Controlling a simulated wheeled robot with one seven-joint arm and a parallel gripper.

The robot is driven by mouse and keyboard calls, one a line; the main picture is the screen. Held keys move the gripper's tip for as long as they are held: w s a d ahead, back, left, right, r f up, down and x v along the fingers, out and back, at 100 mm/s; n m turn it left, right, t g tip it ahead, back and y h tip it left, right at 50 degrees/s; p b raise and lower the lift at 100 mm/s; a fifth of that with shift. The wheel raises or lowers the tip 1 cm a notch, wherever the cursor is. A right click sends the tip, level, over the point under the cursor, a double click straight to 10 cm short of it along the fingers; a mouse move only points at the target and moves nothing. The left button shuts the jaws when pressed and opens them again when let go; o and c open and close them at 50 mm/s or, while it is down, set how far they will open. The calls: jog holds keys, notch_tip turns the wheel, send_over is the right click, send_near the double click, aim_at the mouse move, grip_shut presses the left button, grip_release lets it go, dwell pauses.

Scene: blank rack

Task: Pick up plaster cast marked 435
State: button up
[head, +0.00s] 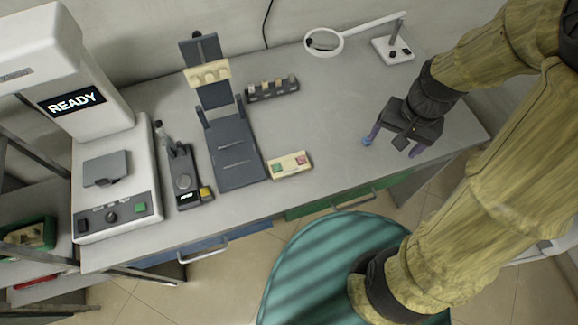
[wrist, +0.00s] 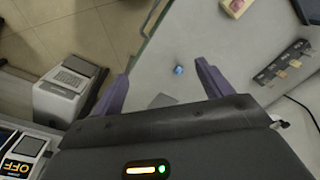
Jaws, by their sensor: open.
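No marking 435 can be read in either view. A cream, arch-shaped piece (head: 207,73) that may be a plaster cast sits on the upright dark grey stand on the bench. A beige piece lies in the green tray (head: 30,236) at the far left, its form unclear. My gripper (head: 394,147) is open and empty above the right part of the bench, far from both. In the wrist view, its purple fingers (wrist: 163,88) are spread apart. A small blue thing (wrist: 179,70) shows between them on the bench, and shows beside one fingertip in the head view (head: 367,141).
A white machine reading READY (head: 105,190) stands at the bench's left end. Beside it are a small dark device (head: 182,178), a cream two-button box (head: 290,165) and a dark slotted rack (head: 273,89). A magnifier lamp (head: 325,42) stands at the back. The right-centre bench is mostly clear.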

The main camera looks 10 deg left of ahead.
aim_at(299, 160)
jog(key=w+a+f+m+g+y+b, duration=0.2)
jog(key=w+f+m+y, duration=0.1)
jog(key=f, duration=0.1)
jog(key=w+a+f+m+g+y+b, duration=0.2)
jog(key=w+a+f+m+g+y, duration=0.1)
jog(key=f+y, duration=0.1)
jog(key=w+a+f+m+g+y+b, duration=0.2)
jog(key=w+a+f+m+y, duration=0.1)
jog(key=f, duration=0.2)
jog(key=shift+a+f+y+b, duration=0.2)
jog(key=shift+f+y+b, duration=0.1)
jog(key=shift+f+b, duration=0.1)
jog(key=shift+s+r+m, duration=0.1)
jog(key=shift+r+m, duration=0.05)
jog(key=shift+m, duration=0.15)
jog(key=p+x, duration=0.1)
jog(key=x, duration=1)
jog(key=shift+s+a, duration=0.15)
jog(key=shift+a, duration=0.05)
jog(key=shift+s+a, duration=0.25)
jog(key=shift+a, duration=0.05)
jog(key=x, duration=0.5)
jog(key=shift+s+a+p, duration=0.1)
jog(key=shift+s+p, duration=0.1)
jog(key=shift+p, duration=0.1)
